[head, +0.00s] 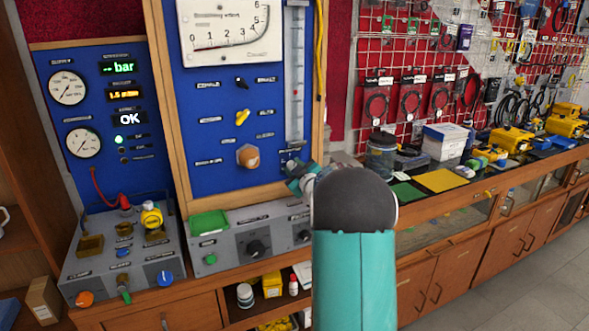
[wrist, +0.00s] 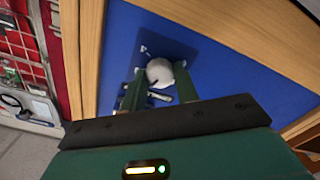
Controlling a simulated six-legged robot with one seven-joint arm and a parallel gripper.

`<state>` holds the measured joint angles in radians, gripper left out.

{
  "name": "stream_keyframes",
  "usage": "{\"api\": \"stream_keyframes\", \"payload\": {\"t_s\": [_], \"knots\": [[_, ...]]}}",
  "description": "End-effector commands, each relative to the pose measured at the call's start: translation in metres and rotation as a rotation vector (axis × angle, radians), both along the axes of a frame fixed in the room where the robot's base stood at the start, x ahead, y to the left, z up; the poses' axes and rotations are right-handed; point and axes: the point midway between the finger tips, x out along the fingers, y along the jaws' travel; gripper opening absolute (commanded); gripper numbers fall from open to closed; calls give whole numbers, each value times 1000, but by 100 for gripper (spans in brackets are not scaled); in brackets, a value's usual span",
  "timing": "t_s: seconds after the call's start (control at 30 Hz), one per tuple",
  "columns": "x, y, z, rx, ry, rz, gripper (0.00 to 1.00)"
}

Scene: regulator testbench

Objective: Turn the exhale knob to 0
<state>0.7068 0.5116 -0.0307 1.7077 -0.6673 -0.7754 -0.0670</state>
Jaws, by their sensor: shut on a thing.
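In the wrist view a pale round knob (wrist: 160,69) stands on the blue panel (wrist: 225,60). My gripper (wrist: 160,83) has its two green fingers on either side of this knob and is shut on it. A label beside the knob is partly covered and unreadable, so I cannot confirm from its text that this is the exhale knob. In the head view my gripper (head: 295,178) is at the lower right of the upright blue panel (head: 205,130). There my gripper and arm hide the knob, and its dial setting cannot be read.
An orange-brown knob (head: 248,156), a yellow knob (head: 242,117) and a black switch (head: 241,83) sit left of my gripper. A clear flow tube (head: 296,75) rises above it. A grey control box (head: 255,235) projects below. A jar (head: 381,154) stands on the counter at right.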

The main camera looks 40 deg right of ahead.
Motion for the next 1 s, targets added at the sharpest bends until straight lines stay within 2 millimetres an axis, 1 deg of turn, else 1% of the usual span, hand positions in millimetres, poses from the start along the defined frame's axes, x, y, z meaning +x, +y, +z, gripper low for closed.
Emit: {"api": "stream_keyframes", "payload": {"t_s": [1.0], "knots": [[0, 1, -3, -925, 276, 0, 8]]}}
